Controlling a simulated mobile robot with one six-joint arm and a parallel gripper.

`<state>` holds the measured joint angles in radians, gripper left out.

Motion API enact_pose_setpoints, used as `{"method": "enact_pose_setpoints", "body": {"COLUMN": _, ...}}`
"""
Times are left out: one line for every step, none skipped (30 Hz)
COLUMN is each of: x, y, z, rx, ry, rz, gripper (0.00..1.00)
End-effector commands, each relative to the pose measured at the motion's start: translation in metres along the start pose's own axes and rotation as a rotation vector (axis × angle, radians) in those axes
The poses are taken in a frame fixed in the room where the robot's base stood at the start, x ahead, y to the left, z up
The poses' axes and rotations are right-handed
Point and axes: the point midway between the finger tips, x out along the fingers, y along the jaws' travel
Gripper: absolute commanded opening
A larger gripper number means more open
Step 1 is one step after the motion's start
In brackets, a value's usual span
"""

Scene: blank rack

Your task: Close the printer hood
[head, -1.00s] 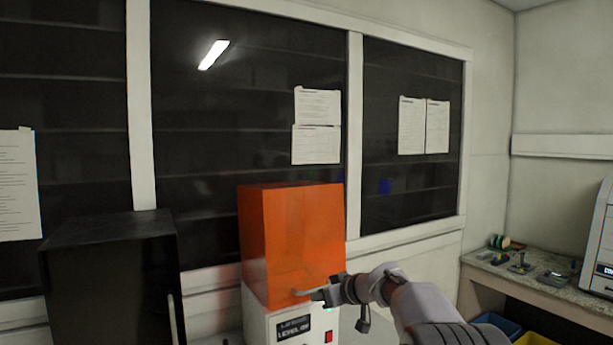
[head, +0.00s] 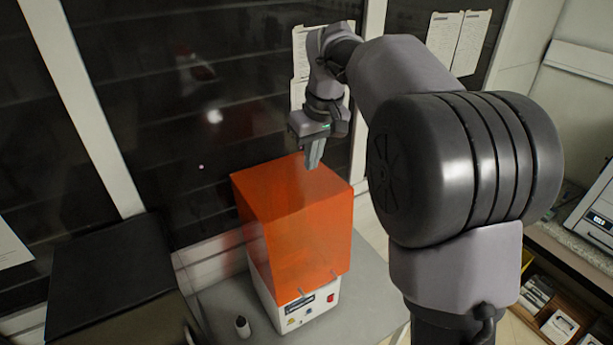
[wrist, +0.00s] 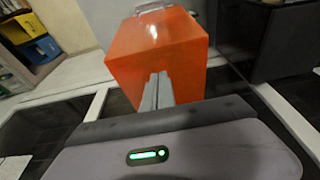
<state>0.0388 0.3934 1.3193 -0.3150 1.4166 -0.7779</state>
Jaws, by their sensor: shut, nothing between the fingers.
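The printer has an orange see-through hood (head: 300,225) over a white base (head: 312,305) with a small display and a red switch. The hood sits down on the base, with no gap that I can make out. In the wrist view the hood (wrist: 160,50) fills the upper middle. My gripper (head: 313,165) is above the hood's top in the head view, fingers pointing down. In the wrist view its fingers (wrist: 157,90) are together with nothing between them. I cannot tell whether the fingertips touch the hood.
The printer stands on a grey table (head: 365,305) with a small dark bottle (head: 242,326) on it. A black cabinet (head: 110,270) stands to the left. Dark glazed panels are behind. A side counter (head: 570,250) with bins below is at the right.

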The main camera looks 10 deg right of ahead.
Motion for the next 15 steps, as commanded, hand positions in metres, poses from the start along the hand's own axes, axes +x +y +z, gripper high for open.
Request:
{"method": "enact_pose_setpoints", "body": {"x": 0.012, "y": 0.0, "z": 0.001, "rx": -0.001, "ry": -0.003, "rz": -0.002, "gripper": 0.0}}
{"method": "enact_pose_setpoints", "body": {"x": 0.019, "y": -0.001, "z": 0.001, "rx": -0.002, "ry": -0.003, "rz": -0.002, "gripper": 0.0}}
{"method": "enact_pose_setpoints", "body": {"x": 0.028, "y": 0.0, "z": 0.001, "rx": -0.002, "ry": -0.003, "rz": -0.002, "gripper": 0.0}}
{"method": "enact_pose_setpoints", "body": {"x": 0.034, "y": 0.0, "z": 0.001, "rx": -0.001, "ry": -0.003, "rz": -0.002, "gripper": 0.0}}
{"method": "enact_pose_setpoints", "body": {"x": 0.041, "y": -0.001, "z": 0.001, "rx": -0.002, "ry": -0.003, "rz": -0.002, "gripper": 0.0}}
{"method": "enact_pose_setpoints", "body": {"x": 0.05, "y": -0.001, "z": 0.0, "rx": -0.003, "ry": -0.002, "rz": -0.002, "gripper": 0.0}}
{"method": "enact_pose_setpoints", "body": {"x": 0.056, "y": -0.001, "z": 0.0, "rx": -0.003, "ry": -0.002, "rz": -0.002, "gripper": 0.0}}
{"method": "enact_pose_setpoints", "body": {"x": 0.063, "y": -0.001, "z": 0.001, "rx": -0.002, "ry": -0.003, "rz": -0.002, "gripper": 0.0}}
{"method": "enact_pose_setpoints", "body": {"x": 0.071, "y": -0.001, "z": 0.0, "rx": -0.002, "ry": -0.002, "rz": -0.003, "gripper": 0.0}}
{"method": "enact_pose_setpoints", "body": {"x": 0.077, "y": -0.001, "z": 0.0, "rx": -0.003, "ry": -0.001, "rz": -0.002, "gripper": 0.0}}
{"method": "enact_pose_setpoints", "body": {"x": 0.083, "y": -0.001, "z": 0.0, "rx": -0.003, "ry": -0.002, "rz": -0.002, "gripper": 0.0}}
{"method": "enact_pose_setpoints", "body": {"x": 0.09, "y": -0.001, "z": 0.002, "rx": -0.003, "ry": -0.002, "rz": -0.003, "gripper": 0.0}}
{"method": "enact_pose_setpoints", "body": {"x": 0.095, "y": -0.001, "z": 0.004, "rx": -0.002, "ry": -0.001, "rz": -0.002, "gripper": 0.0}}
{"method": "enact_pose_setpoints", "body": {"x": 0.1, "y": -0.001, "z": 0.006, "rx": -0.002, "ry": -0.001, "rz": -0.003, "gripper": 0.0}}
{"method": "enact_pose_setpoints", "body": {"x": 0.105, "y": -0.001, "z": 0.007, "rx": -0.002, "ry": -0.001, "rz": -0.002, "gripper": 0.0}}
